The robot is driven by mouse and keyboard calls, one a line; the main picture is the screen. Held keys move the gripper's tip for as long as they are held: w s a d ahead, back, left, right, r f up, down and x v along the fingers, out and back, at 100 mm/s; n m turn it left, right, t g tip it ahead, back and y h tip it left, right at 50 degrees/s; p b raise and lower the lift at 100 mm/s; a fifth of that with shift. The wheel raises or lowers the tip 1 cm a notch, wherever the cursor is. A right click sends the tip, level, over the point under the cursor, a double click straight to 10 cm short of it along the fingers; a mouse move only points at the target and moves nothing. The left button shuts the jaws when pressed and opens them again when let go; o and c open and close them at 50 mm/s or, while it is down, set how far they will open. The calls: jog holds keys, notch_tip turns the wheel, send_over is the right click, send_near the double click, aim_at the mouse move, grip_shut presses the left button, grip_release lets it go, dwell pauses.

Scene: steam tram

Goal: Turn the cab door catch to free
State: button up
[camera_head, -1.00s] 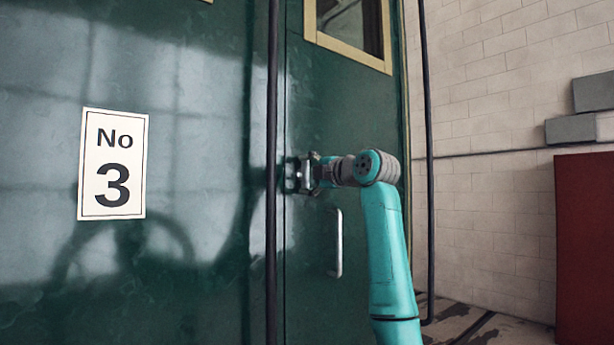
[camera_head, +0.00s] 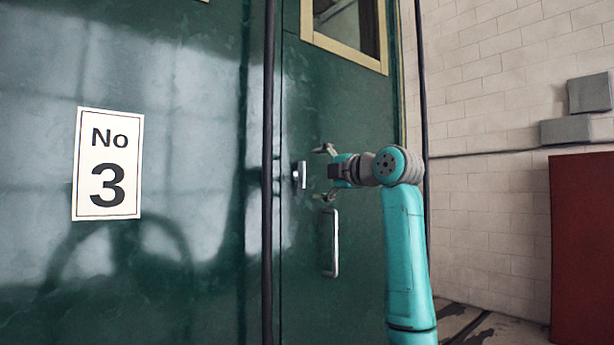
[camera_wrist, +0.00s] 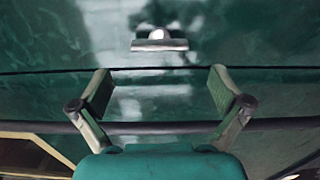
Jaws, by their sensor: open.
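The cab door catch (camera_head: 300,175) is a small silver piece on the green cab door (camera_head: 345,110), beside the door's left seam. In the wrist view the catch (camera_wrist: 160,43) is a short bar with a round pale centre, lying parallel to the dark seam, so it stands upright on the door. My gripper (camera_head: 322,174) is open and empty, a little to the right of the catch and apart from it. In the wrist view my gripper (camera_wrist: 162,80) has its fingers spread wide, with the catch beyond and between them.
A silver door handle (camera_head: 331,243) is below my gripper. Dark upright rails (camera_head: 268,120) stand left and right of the door. A "No 3" plate (camera_head: 107,163) is on the left panel. A red box (camera_head: 582,250) stands at the right, before a pale brick wall.

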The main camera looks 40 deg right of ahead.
jog(key=s, duration=0.6)
dwell(0.5)
